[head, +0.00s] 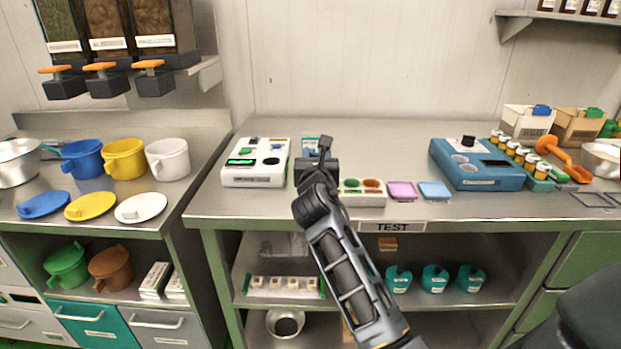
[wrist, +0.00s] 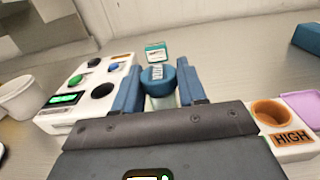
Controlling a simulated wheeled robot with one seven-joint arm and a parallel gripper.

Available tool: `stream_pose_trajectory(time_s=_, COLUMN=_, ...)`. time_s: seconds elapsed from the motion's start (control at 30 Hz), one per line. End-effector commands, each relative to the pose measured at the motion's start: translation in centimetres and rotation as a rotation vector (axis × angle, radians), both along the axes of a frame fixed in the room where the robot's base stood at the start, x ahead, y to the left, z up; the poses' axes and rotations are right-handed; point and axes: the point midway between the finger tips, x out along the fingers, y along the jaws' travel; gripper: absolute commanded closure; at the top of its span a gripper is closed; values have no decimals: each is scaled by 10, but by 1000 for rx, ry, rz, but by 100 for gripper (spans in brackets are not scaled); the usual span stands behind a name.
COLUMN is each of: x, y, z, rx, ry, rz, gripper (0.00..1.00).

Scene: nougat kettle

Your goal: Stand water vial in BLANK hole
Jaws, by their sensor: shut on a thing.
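My gripper (wrist: 159,88) is shut on the water vial (wrist: 157,77), a clear vial with a round blue cap and a white label on top. The cap shows between the two blue fingers in the wrist view; most of the vial's body is hidden. In the head view my gripper (head: 316,166) is over the bench, right of a white instrument (head: 256,162), and hides the vial. The instrument has a green display and dark round holes, seen at left in the wrist view (wrist: 85,92). I cannot read which hole is BLANK.
A white block (head: 362,199) with round wells stands right of my gripper; one is marked HIGH. Purple (head: 402,191) and blue (head: 434,190) trays lie beyond it. A blue instrument (head: 478,176) stands farther right. A small teal-and-white item (wrist: 156,51) is behind the vial.

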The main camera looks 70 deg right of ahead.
Motion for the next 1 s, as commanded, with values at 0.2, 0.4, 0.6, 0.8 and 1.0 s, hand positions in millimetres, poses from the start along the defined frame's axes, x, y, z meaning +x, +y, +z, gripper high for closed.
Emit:
stream_pose_trajectory(time_s=0.2, x=14, y=1, z=-12, rx=0, ry=1, rz=-1, gripper=89)
stream_pose_trajectory(time_s=0.4, x=14, y=1, z=-40, rx=1, ry=3, rz=-1, gripper=89)
stream_pose_trajectory(time_s=0.6, x=14, y=1, z=-49, rx=0, ry=0, rz=-1, gripper=89)
stream_pose_trajectory(time_s=0.8, x=14, y=1, z=-49, rx=0, ry=0, rz=-1, gripper=89)
stream_pose_trajectory(time_s=1.0, x=14, y=1, z=-53, rx=0, ry=0, rz=0, gripper=56)
